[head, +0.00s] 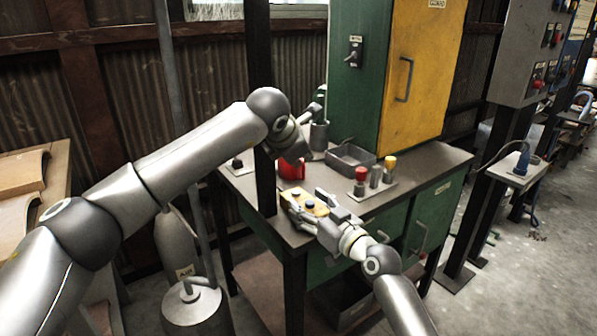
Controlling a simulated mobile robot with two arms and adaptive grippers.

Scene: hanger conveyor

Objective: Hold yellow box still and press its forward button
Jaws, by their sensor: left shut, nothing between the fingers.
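The yellow box (312,207) lies on the dark grey workbench top (372,207), near its front left corner. Small blue buttons show on its upper face; which one is forward cannot be made out. My right gripper (317,210) is low at the box, with its fingers at either side of it. Whether they press on the box cannot be told.
A dark post (264,180) stands at the bench's left edge. A red container (291,167), a grey tray (350,158), and a red-topped post (360,180) and yellow-topped post (389,168) stand on the bench. A green and yellow cabinet (415,85) rises behind.

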